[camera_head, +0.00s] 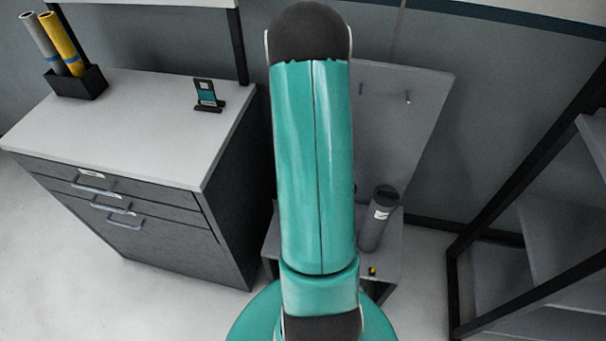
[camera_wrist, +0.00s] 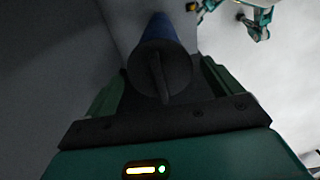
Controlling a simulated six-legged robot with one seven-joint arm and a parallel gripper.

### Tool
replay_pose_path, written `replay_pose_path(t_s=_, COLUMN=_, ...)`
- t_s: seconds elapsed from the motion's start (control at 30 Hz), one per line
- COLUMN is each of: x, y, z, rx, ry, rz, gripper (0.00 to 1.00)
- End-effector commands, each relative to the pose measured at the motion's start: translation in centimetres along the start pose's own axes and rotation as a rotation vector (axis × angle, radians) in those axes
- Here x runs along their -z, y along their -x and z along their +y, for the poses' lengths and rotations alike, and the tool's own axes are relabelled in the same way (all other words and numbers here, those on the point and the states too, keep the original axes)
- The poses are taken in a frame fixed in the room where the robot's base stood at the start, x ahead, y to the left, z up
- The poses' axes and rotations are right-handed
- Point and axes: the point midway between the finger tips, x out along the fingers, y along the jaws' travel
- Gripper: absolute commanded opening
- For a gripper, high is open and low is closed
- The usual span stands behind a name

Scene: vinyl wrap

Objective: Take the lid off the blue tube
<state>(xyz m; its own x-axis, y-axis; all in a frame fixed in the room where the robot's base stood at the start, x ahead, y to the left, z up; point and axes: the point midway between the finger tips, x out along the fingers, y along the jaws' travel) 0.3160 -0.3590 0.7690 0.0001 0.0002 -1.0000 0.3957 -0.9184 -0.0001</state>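In the wrist view, the blue tube (camera_wrist: 163,29) faces me with its dark round lid (camera_wrist: 178,66), which has a raised ridge across it. My gripper (camera_wrist: 163,88) is open, with one finger on each side of the lid. A gap seems to show beside the lid, but I cannot tell whether any part touches it. In the head view my teal arm hides the blue tube and my gripper.
A dark grey tube (camera_head: 373,232) with a white label stands on a low grey stand (camera_head: 393,258). A dark-framed shelf (camera_head: 500,262) is at right.

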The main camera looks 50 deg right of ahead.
Motion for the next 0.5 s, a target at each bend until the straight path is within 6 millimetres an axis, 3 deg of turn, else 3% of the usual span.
replay_pose_path(t_s=0.03, x=0.00, y=0.01, z=0.00, rx=0.000, ry=0.000, rz=0.000, gripper=0.80)
replay_pose_path(t_s=0.2, x=-0.01, y=0.02, z=-0.01, rx=0.000, ry=0.000, rz=0.000, gripper=0.52)
replay_pose_path(t_s=0.5, x=0.00, y=0.13, z=0.00, rx=0.000, ry=0.000, rz=0.000, gripper=0.52)
